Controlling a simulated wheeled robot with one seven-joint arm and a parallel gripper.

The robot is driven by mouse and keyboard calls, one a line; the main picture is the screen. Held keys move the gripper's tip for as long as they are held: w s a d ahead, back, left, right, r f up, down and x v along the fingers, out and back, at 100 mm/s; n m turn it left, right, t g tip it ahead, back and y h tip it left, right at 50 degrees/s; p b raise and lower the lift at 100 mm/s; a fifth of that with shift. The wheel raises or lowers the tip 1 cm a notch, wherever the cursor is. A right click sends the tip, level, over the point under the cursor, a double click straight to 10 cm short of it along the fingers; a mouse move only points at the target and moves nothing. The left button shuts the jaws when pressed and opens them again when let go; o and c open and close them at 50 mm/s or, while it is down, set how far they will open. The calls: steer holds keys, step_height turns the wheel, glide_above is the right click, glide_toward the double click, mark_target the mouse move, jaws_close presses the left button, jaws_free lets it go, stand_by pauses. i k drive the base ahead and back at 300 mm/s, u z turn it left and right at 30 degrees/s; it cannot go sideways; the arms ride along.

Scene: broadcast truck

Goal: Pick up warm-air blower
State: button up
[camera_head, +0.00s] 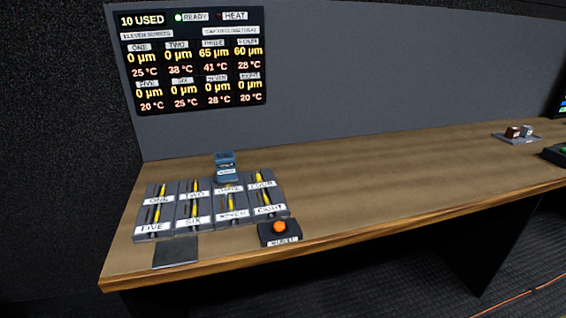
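A small blue block-shaped device (226,163) with a pale label stands at the back edge of the labelled grey panels, behind THREE. It may be the warm-air blower, but its label is too small to read. The grey panels (182,210) lie on the wooden desk at the left, marked ONE to EIGHT, with yellow-and-black slim pieces on them. My gripper is not in view.
A black box with an orange button (279,228) sits at the panels' front right. A dark flat pad (176,251) lies near the desk's front edge. A wall display (192,60) reads 10 USED, with READY lit green. The middle of the wooden desk (390,175) is clear; a small tray (517,139) stands far right.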

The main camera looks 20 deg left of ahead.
mark_target(225, 162)
steer(key=z, duration=1.65)
steer(key=k, duration=1.65)
steer(key=u, duration=2.1)
steer(key=i, duration=1)
steer(key=u, duration=0.05)
